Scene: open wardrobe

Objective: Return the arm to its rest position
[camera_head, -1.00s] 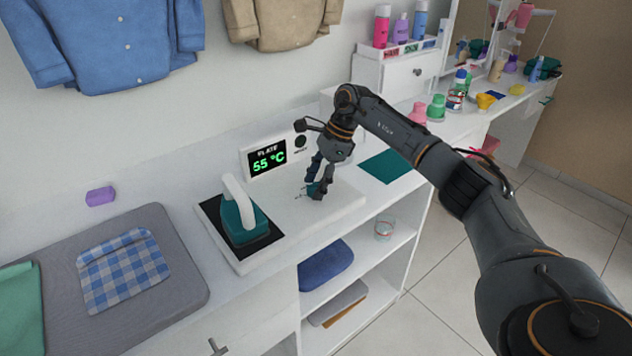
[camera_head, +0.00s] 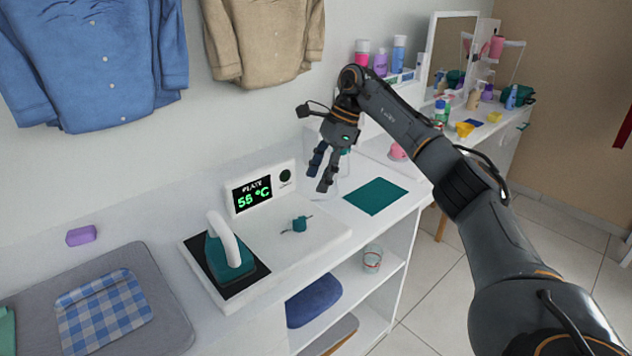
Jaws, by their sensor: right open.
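My right arm comes in from the right edge in the head view. My right gripper (camera_head: 322,174) is open and empty, raised above the back of the white counter. Its fingers point down and are apart from everything. A small teal piece with a dark thin rod (camera_head: 300,224) lies on the white base of the heating station, below the gripper. A teal iron with a white handle (camera_head: 230,255) stands on the black plate of that station. The display (camera_head: 253,195) reads about 55 or 56 °C. My left gripper is out of view.
A teal mat (camera_head: 376,196) lies right of the station. A grey ironing pad (camera_head: 30,291) with a blue checked cloth (camera_head: 103,310) is at the left. Shelves below hold a blue folded item (camera_head: 314,300) and a glass jar (camera_head: 373,258). Bottles and a mirror stand at the back right.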

